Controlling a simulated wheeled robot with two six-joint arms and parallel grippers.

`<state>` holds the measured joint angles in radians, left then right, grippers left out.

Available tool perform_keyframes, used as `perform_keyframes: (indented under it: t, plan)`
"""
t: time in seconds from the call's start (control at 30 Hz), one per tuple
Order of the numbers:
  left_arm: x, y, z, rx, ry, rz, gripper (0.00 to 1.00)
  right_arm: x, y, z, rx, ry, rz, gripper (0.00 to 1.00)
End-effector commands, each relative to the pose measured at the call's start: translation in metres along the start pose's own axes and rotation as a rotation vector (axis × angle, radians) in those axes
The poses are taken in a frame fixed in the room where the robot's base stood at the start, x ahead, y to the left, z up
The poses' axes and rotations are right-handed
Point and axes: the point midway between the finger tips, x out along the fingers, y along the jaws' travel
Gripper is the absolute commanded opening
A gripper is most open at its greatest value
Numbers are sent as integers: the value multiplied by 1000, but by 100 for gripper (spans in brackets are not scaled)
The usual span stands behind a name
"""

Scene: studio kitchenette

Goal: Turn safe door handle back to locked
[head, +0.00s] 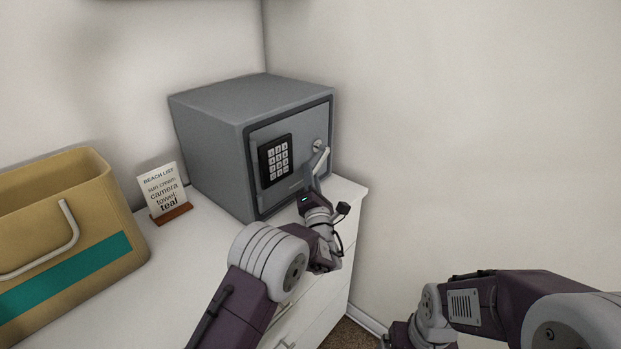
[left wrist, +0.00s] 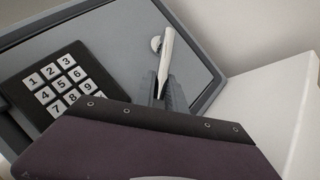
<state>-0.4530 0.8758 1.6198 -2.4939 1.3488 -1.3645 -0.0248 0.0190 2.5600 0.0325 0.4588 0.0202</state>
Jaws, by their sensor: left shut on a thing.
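A grey safe (head: 220,110) stands on a white chest of drawers, its door (head: 285,130) closed in its frame as far as I can see. The door has a black keypad (head: 274,160) and a silver lever handle (head: 319,158) on a round hub to the right. The handle slants down from its hub in the head view. In the left wrist view the handle (left wrist: 166,55) runs down between dark fingers. My left gripper (head: 313,183) is shut on the handle's lower end. My right arm shows at the lower right, but its fingers are out of view.
A tan bag (head: 75,200) with a teal stripe and pale handle stands at the left. A small beach list card (head: 162,188) in a wooden stand is beside the safe. The wall (head: 450,120) is close on the right.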

Motion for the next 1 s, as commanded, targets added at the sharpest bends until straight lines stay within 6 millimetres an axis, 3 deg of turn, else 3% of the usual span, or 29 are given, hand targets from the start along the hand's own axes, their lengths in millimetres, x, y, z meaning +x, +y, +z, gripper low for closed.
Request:
perform_keyframes:
  t: [0.03, 0.1, 0.43, 0.57, 0.7, 1.0]
  plan:
    - [-1, -2, -3, 2, 6, -4, 18, 0, 0, 0, 0, 0, 0, 93]
    - [-1, -2, -2, 2, 5, -4, 37, 0, 0, 0, 0, 0, 0, 93]
    - [0, 1, 0, 1, 2, -1, 37, -1, 0, 0, 0, 0, 0, 93]
    - [5, 13, 8, 0, 2, 1, 37, -7, 0, -1, 0, 0, 0, 93]
    - [13, 36, 23, -1, 2, 1, 37, -16, 0, -2, 0, 0, 0, 93]
    - [-12, 47, 90, -7, -10, 4, 37, -29, -1, -3, 0, 0, 0, 93]
